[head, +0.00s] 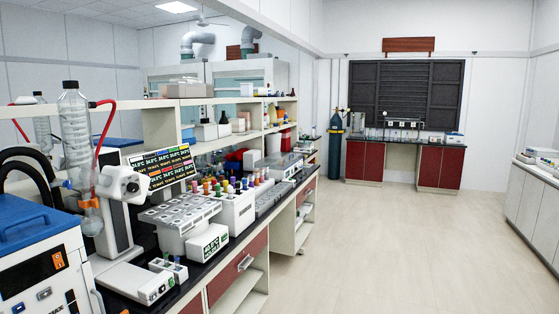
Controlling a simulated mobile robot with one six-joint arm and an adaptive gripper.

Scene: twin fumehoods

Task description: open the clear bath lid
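I cannot make out a clear bath lid for certain. A white bath-like unit (182,238) stands on the dark bench to the left of the middle, with a top (180,209) covered in rows of round openings. A small box with a green display (209,243) is at its front right. Whether a clear cover lies over the top is too small to tell. My gripper is not in view.
The crowded bench (232,248) runs along the left. A rotary evaporator with a glass condenser (75,125) and a blue-topped white machine (40,255) stand nearest. A rack of colored-cap bottles (234,208) is beside the unit. The floor (400,250) is clear.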

